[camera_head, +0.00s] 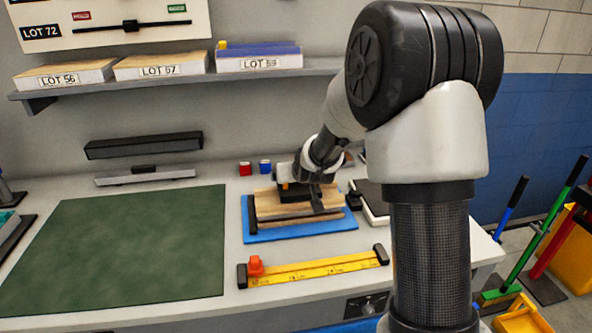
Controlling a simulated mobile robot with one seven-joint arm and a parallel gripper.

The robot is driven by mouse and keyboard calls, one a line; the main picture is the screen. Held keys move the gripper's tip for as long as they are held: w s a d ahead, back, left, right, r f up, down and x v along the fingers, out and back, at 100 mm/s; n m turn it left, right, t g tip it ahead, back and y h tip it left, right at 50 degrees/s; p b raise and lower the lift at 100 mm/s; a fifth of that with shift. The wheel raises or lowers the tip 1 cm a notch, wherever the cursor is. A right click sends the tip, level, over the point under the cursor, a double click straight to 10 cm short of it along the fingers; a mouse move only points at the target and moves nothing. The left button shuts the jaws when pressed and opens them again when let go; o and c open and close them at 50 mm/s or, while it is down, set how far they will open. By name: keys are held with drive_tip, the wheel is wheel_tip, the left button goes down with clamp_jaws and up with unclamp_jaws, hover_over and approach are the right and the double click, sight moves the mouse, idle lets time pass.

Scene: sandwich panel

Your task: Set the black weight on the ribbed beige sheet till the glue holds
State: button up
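A beige sheet with lengthwise bands (272,209) lies in a layered stack on a blue base (287,234), right of the centre of the bench. A dark block that looks like the black weight (293,193) shows at the top of the stack, partly hidden by my gripper. My gripper (308,205) reaches down from the right over the sheet, right at this block. One dark finger shows in front, over the sheet's near side. The other finger is hidden, so its opening and its grip on the block cannot be made out.
A yellow ruler bar (315,270) with a red slider (256,266) lies in front of the blue base. A green mat (120,255) covers the bench's left side. Small red (245,168) and blue (265,166) blocks stand behind. A shelf (190,83) with labelled boxes hangs above.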

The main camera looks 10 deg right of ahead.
drive_tip(key=shift+w+r, duration=0.1)
drive_tip(key=shift+r, duration=0.2)
drive_tip(key=shift+f+b, duration=0.3)
drive_tip(key=shift+b, duration=0.1)
drive_tip(key=shift+f, duration=0.1)
drive_tip(key=o, duration=2)
drive_tip(key=shift+f, duration=0.2)
